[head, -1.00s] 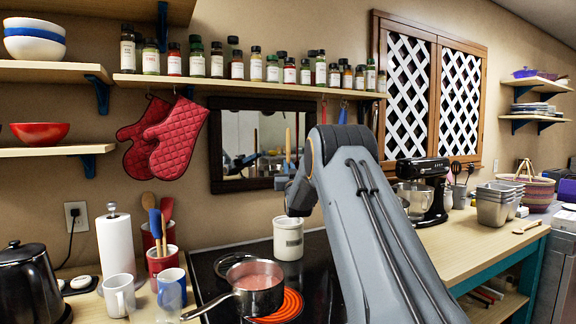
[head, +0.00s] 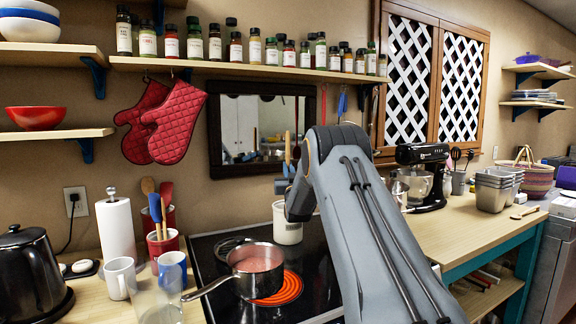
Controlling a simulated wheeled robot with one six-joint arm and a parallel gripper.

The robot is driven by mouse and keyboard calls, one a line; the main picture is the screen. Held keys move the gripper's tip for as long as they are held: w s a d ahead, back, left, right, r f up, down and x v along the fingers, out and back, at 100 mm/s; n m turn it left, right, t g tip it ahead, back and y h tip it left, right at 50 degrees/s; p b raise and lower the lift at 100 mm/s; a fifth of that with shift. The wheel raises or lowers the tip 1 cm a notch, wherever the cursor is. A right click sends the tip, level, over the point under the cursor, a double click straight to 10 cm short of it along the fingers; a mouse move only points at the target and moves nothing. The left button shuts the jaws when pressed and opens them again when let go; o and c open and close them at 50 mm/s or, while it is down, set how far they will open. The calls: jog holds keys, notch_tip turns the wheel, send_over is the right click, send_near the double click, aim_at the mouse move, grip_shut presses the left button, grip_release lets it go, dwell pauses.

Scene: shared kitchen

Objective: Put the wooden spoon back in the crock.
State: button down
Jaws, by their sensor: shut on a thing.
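A white crock (head: 288,232) stands at the back of the black stovetop. My gripper (head: 297,203) is in front of and above it in the picture and covers part of its rim. The fingertips are mostly hidden by the wrist. A thin upright wooden handle (head: 287,148), which looks like the wooden spoon, shows just above my gripper, against the mirror; its lower part is hidden. My gripper is shut on it. I cannot tell whether the spoon's lower end is inside the crock.
A saucepan (head: 255,272) of pink liquid sits by a glowing burner (head: 280,290). Red holders (head: 163,243) with utensils, mugs (head: 172,268), a clear glass (head: 157,300) and a black kettle (head: 32,275) stand to the left. A stand mixer (head: 424,178) is to the right.

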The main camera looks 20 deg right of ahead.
jog(key=shift+f+b, duration=0.7)
jog(key=shift+f, duration=3.25)
jog(key=shift+c, duration=0.8)
grip_release()
jog(key=shift+s+f, duration=0.1)
jog(key=p+v, duration=0.4)
jog(key=v, duration=0.6)
jog(key=shift+s, duration=0.35)
jog(key=shift+a+f, duration=0.1)
jog(key=shift+f, duration=0.1)
